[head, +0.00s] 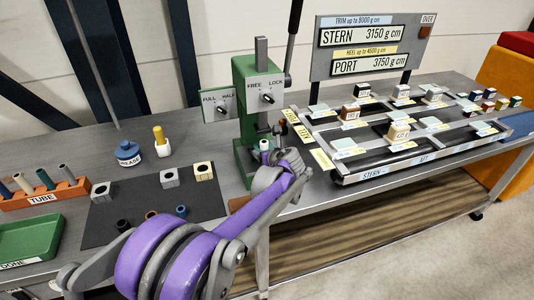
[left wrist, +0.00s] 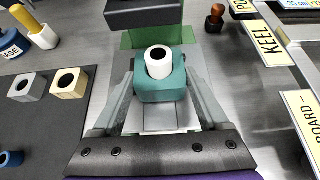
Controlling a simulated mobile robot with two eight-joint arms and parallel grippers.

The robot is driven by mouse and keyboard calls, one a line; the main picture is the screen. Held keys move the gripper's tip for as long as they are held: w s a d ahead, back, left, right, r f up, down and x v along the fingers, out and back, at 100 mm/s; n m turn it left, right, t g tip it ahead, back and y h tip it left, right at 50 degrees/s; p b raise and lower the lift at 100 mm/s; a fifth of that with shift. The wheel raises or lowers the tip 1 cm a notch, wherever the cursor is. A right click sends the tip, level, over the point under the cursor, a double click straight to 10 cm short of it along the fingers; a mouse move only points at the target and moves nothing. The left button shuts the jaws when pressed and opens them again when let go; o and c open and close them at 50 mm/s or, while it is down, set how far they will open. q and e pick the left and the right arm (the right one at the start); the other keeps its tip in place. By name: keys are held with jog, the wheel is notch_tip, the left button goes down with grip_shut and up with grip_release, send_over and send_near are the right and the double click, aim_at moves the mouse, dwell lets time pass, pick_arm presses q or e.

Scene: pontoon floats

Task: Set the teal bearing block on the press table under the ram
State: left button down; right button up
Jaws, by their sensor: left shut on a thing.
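The teal bearing block (left wrist: 160,86) sits between the two fingers of my left gripper (left wrist: 158,92), which is shut on it. A white ring-shaped bush (left wrist: 159,68) stands upright in the block's hole. In the head view my left gripper (head: 275,150) is at the green press (head: 246,103), and its arm hides most of the block. The press table (left wrist: 160,120) is the grey plate below the block. The dark ram part (left wrist: 143,13) shows just beyond the block in the wrist view. I cannot tell whether the block touches the plate. My right gripper is not in view.
Grey and cream blocks (head: 203,171) lie on a dark mat (head: 140,205) at left, with several small bushes. A blue grease pot (head: 128,152), orange tube rack (head: 45,195) and green tray (head: 30,240) stand further left. The pontoon rack (head: 370,175) fills the right side.

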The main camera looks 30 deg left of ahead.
pick_arm(q)
grip_release()
dwell(0.3)
jog(key=p+v, duration=0.2)
jog(key=v, duration=0.8)
dwell(0.9)
dwell(0.4)
